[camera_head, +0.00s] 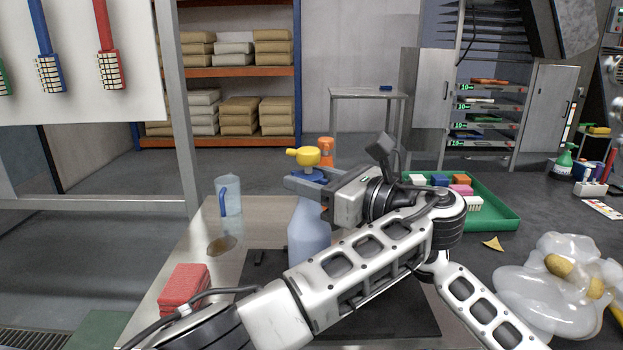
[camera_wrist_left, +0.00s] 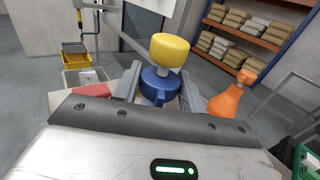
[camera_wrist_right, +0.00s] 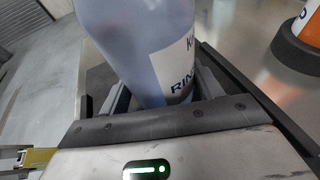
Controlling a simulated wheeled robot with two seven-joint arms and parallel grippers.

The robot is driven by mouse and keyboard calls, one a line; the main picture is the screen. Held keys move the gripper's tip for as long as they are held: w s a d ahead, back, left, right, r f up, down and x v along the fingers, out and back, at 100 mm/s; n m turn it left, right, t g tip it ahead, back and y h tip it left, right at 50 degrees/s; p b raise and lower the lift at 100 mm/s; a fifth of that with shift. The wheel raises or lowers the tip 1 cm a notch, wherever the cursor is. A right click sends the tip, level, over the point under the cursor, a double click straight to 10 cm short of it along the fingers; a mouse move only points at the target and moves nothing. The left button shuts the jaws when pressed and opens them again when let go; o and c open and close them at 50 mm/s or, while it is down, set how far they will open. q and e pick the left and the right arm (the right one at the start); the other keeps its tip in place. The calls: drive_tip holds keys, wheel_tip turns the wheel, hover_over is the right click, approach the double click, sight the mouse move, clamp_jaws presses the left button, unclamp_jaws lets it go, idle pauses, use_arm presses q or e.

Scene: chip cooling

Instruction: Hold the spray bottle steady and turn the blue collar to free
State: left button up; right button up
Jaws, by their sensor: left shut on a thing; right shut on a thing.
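The spray bottle (camera_head: 308,232) stands upright with a pale blue body and a yellow nozzle head (camera_head: 307,156). The blue collar (camera_head: 306,174) sits just under the head; it also shows in the left wrist view (camera_wrist_left: 161,86). My left gripper (camera_head: 303,181) is shut on the collar, with one finger on each side (camera_wrist_left: 160,90). My right gripper (camera_wrist_right: 158,92) is shut on the bottle's lower body (camera_wrist_right: 150,45), where part of a white label with dark letters shows. In the head view my left arm hides the right gripper and part of the bottle.
An orange spray bottle (camera_head: 326,150) stands behind. A clear jug (camera_head: 228,196) and a red stack (camera_head: 183,288) are on the left of the table. A green tray (camera_head: 497,224) of coloured blocks and a clear plastic bag (camera_head: 545,303) are on the right. A black mat (camera_head: 405,318) lies below.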

use_arm(q)
drive_tip(key=o, duration=1)
drive_tip(key=shift+t, duration=0.3)
